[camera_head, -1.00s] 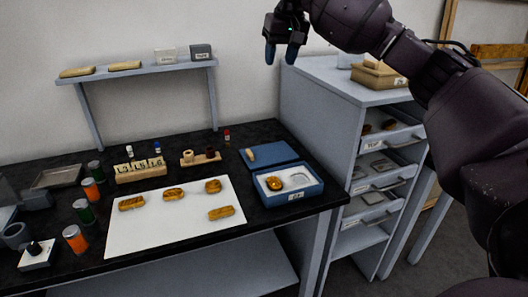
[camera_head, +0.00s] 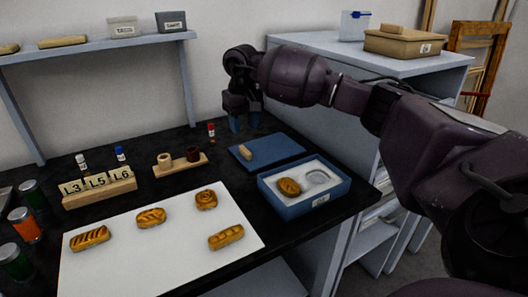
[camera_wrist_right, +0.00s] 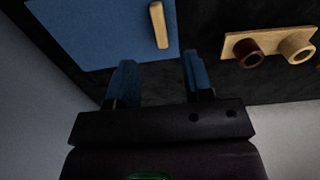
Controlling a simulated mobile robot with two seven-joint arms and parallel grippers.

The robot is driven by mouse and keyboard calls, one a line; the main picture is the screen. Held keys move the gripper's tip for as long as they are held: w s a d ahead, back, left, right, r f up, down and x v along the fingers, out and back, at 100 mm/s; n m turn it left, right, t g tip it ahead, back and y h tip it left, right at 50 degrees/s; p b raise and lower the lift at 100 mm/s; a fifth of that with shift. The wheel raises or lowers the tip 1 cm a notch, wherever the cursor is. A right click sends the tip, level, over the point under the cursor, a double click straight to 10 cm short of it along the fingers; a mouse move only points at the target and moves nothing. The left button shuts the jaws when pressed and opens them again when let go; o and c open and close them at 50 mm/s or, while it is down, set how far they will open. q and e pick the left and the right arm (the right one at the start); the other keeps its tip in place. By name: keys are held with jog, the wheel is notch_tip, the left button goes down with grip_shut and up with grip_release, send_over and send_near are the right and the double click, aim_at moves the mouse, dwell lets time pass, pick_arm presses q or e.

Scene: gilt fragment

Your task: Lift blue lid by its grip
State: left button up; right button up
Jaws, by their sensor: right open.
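The blue lid (camera_head: 268,152) lies flat on the dark table behind the blue box, with its wooden grip (camera_head: 245,152) at its left side. The lid shows in the right wrist view (camera_wrist_right: 90,30), with the grip (camera_wrist_right: 159,25) ahead of the fingers. My right gripper (camera_head: 244,124) is above the table behind the lid, open and empty, its blue fingertips (camera_wrist_right: 155,75) apart from the grip. My left gripper is not in view.
The open blue box (camera_head: 318,202) holds a gilt piece (camera_head: 289,187) and an empty recess. A wooden holder (camera_head: 180,166) and a red-capped vial (camera_head: 211,130) stand left of the lid. A white sheet (camera_head: 130,255) bears several gilt pieces. A grey cabinet (camera_head: 420,66) stands right.

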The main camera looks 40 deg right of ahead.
aim_at(245, 149)
notch_tip(245, 149, down, 8)
jog(key=shift+r+b, duration=0.1)
jog(key=shift+b, duration=0.25)
jog(key=shift+w+f, duration=0.1)
jog(key=shift+f, duration=0.15)
jog(key=shift+c, duration=0.5)
jog(key=c, duration=0.7)
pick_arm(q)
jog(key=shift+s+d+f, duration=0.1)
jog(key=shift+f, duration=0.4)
pick_arm(e)
grip_shut()
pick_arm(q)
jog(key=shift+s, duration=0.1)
pick_arm(e)
jog(key=shift+r, duration=0.15)
